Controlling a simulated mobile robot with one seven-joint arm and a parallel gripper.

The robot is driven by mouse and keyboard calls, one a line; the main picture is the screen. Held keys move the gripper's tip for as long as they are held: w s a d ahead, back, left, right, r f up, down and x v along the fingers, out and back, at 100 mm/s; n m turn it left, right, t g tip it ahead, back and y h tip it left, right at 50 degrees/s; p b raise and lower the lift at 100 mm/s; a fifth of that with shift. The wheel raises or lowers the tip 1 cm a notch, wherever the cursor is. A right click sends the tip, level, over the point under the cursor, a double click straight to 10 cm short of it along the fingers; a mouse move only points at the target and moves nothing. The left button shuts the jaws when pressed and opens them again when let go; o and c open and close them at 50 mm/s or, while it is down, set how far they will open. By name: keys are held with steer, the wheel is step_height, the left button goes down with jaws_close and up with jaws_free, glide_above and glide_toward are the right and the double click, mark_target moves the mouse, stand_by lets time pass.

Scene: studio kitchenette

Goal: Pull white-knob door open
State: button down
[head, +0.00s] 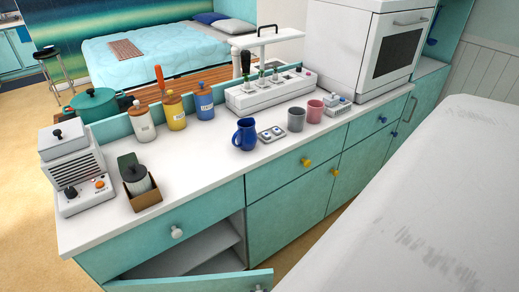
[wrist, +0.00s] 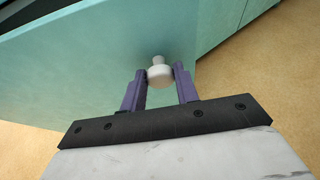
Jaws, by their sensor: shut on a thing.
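The teal door (head: 190,284) stands partly open at the bottom of the head view, swung out from the cabinet. Grey shelves (head: 205,250) show in the opening behind it. In the wrist view the door (wrist: 95,60) fills the upper left, and its white knob (wrist: 157,60) sits near the door's free edge. My gripper (wrist: 164,73) is shut on this knob, with one purple finger on each side. In the head view the gripper is not seen, and most of the door is cut off by the lower edge.
A drawer with another white knob (head: 177,232) is shut above the opening. Teal fronts with yellow knobs (head: 307,162) are shut to the right. The white worktop (head: 215,165) holds mugs, jars and appliances. Bare tan floor (wrist: 262,75) lies beyond the door's edge.

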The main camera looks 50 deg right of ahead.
steer(key=c, duration=1.1)
jaws_free()
step_height(320, 180, up, 20)
steer(key=p, duration=0.4)
